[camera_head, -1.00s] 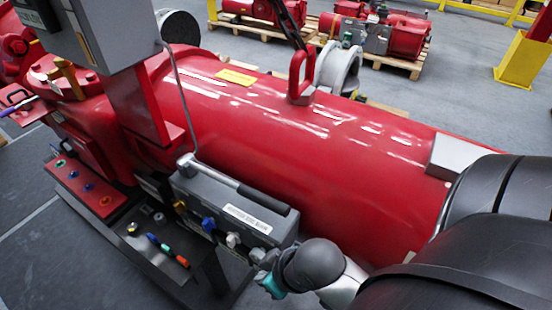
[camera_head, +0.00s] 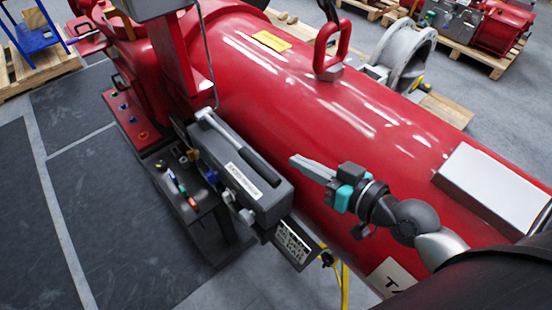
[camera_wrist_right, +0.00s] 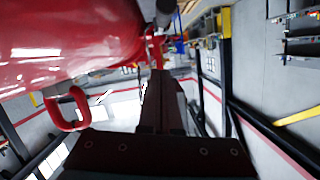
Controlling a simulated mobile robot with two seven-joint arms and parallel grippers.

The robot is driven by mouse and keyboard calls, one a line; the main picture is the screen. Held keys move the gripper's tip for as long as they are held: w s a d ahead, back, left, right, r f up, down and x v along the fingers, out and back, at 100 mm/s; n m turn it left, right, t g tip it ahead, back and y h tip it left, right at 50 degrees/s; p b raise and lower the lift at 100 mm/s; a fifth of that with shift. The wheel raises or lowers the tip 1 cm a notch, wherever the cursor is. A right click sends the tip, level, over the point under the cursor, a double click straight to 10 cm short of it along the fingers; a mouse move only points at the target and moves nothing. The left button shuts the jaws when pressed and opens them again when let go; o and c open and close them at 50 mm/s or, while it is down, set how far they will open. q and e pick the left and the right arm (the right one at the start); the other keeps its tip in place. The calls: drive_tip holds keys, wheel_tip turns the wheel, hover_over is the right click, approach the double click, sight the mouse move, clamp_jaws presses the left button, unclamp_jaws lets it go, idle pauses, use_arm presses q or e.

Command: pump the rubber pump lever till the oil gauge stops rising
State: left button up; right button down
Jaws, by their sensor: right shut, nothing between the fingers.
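The pump lever is a grey metal bar with a black rubber grip (camera_head: 256,163). It lies along the top of a grey pump box (camera_head: 232,155) on the side of the red actuator cylinder (camera_head: 350,105). My right gripper (camera_head: 294,161) is shut and empty. It points left toward the lever's grip end in the head view and is apart from it. The oil gauge cannot be made out. My left gripper is not in view.
A red lifting eye (camera_head: 331,50) stands on the cylinder top, and a silver plate box (camera_head: 490,190) sits to the right. A small bench with coloured knobs (camera_head: 180,185) is beside the pump. Open floor (camera_head: 90,200) lies at left.

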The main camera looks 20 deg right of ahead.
drive_tip(key=w, duration=0.1)
drive_tip(key=p, duration=0.2)
hover_over(268, 168)
drive_tip(key=d, duration=0.2)
wheel_tip(268, 168, down, 2)
drive_tip(key=f, duration=0.1)
drive_tip(key=a+f+b, duration=0.1)
drive_tip(key=f, duration=0.1)
drive_tip(key=shift+s+a+f, duration=0.1)
drive_tip(key=shift+a+f, duration=0.1)
drive_tip(key=shift+a, duration=0.05)
drive_tip(key=shift+f, duration=0.4)
drive_tip(key=shift+a, duration=0.1)
drive_tip(key=shift+s+b, duration=0.1)
drive_tip(key=shift+b, duration=0.25)
wheel_tip(268, 168, down, 2)
drive_tip(key=b, duration=0.4)
drive_tip(key=shift+s, duration=0.1)
